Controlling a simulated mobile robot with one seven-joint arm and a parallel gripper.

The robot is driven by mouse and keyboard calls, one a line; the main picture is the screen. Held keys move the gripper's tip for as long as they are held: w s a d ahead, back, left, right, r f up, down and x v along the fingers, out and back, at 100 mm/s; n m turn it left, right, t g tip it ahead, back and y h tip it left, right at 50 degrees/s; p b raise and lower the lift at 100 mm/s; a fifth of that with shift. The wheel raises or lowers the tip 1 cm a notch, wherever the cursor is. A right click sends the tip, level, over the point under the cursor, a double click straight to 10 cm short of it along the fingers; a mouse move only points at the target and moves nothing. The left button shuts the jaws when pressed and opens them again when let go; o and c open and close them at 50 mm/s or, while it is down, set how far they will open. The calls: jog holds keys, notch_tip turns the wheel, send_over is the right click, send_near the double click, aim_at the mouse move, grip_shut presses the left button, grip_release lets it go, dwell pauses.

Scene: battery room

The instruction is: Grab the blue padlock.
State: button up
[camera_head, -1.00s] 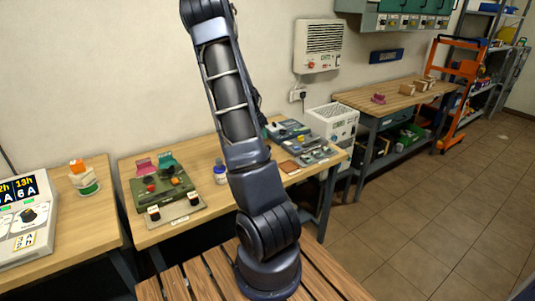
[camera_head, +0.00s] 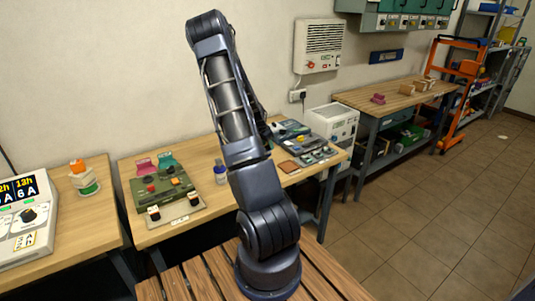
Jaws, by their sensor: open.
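I cannot make out a blue padlock anywhere in the head view. On the middle wooden bench (camera_head: 205,232) lies a green panel (camera_head: 178,192) with red and black knobs and pink and teal pieces at its back. Grey devices (camera_head: 296,135) lie at the bench's right end. My arm rises in front of this bench and hides part of it. My gripper does not show clearly; the arm's far end is hidden behind its own links.
A meter with a lit display (camera_head: 26,215) and a small orange, white and green stack (camera_head: 83,178) are on the left bench. A white floor unit (camera_head: 335,125) stands right of the middle bench. A further bench (camera_head: 385,92) holds a pink item and small boxes.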

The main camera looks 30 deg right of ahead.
aim_at(267, 146)
jog(key=x, duration=0.4)
jog(key=shift+w+a+f, duration=0.15)
jog(key=shift+f, duration=0.05)
grip_shut()
jog(key=shift+r, duration=0.1)
